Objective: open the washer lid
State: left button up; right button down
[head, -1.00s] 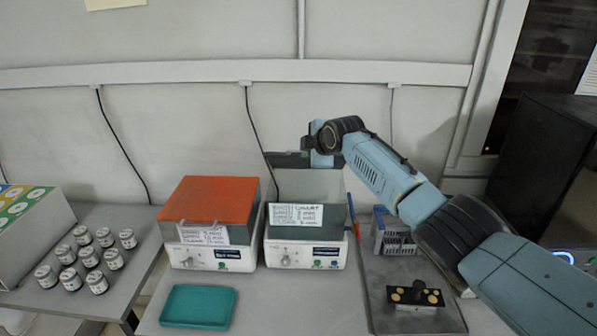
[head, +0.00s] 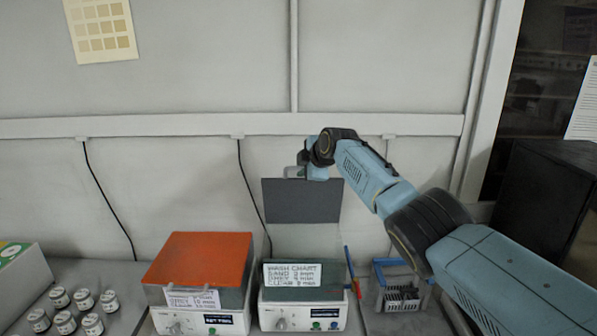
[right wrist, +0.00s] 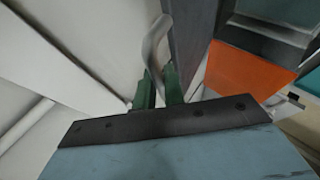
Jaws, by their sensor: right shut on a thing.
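The washer (head: 304,310) is the right-hand of two benchtop machines in the head view. It is a white box with a knob, a small display and a "wash chart" label. Its dark grey lid (head: 303,203) stands raised above and behind the body, broad face towards me. My right gripper (head: 300,170) is at the lid's top edge, shut on the pale handle. In the right wrist view its green fingers (right wrist: 158,92) close on the curved metal handle (right wrist: 157,42), beside the dark lid edge (right wrist: 188,35). My left gripper is not in view.
A similar machine with a shut orange lid (head: 203,258) stands close to the washer's left. Several small capped jars (head: 84,300) are at the lower left. A blue rack (head: 400,287) stands to the washer's right. The wall is behind, with hanging cables.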

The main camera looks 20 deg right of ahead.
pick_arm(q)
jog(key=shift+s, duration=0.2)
pick_arm(e)
jog(key=shift+f, duration=0.1)
jog(key=c, duration=1.5)
grip_release()
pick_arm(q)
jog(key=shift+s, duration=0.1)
pick_arm(e)
jog(key=shift+s+f, duration=0.1)
jog(key=shift+s, duration=0.1)
